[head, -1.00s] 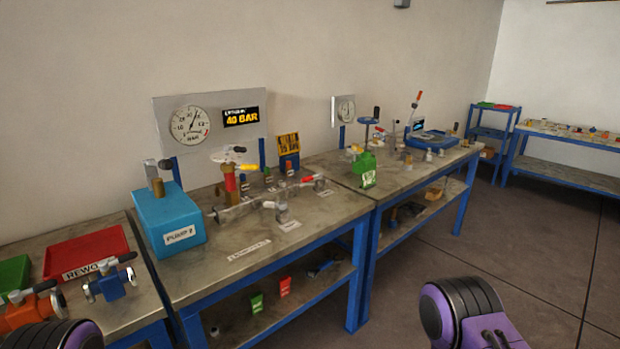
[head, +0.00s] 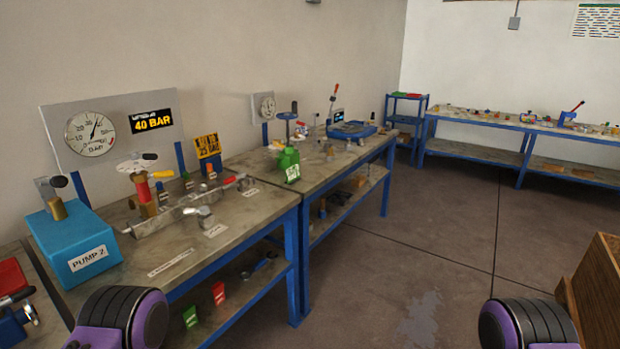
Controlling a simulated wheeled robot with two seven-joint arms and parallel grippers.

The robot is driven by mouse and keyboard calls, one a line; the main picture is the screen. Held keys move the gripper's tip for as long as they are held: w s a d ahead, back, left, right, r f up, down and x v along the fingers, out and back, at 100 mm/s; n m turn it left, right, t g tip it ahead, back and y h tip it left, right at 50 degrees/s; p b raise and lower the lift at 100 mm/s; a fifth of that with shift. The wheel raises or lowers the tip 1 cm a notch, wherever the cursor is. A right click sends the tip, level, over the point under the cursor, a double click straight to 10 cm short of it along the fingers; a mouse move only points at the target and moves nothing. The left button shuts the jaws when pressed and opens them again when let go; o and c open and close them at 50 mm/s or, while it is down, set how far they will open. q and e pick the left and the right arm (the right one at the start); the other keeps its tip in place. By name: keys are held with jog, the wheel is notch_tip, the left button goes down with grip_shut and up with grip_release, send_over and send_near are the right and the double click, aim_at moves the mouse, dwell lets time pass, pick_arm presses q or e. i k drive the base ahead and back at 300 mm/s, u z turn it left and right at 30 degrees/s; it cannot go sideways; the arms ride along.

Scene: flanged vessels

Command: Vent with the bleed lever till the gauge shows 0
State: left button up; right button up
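A round white gauge (head: 90,134) is on a grey panel above the near bench, its needle pointing up and slightly right. Beside it a black display (head: 151,121) reads 40 BAR in yellow. Which one is the bleed lever I cannot tell. A blue box labelled PUMP 2 (head: 75,244) stands to the left. A second, smaller gauge (head: 266,105) is above the farther bench. Parts of my two arms show at the bottom edge; neither gripper is in view.
A green can (head: 288,164) stands on the second bench (head: 244,168). A yellow sign (head: 207,146) is behind the manifold. A wooden crate (head: 598,290) is at lower right. The floor (head: 415,235) between is open, with a wet-looking patch. Another bench runs along the far wall.

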aim_at(242, 174)
jog(key=z, duration=0.75)
jog(key=i, duration=2.4)
jog(key=u, duration=1.4)
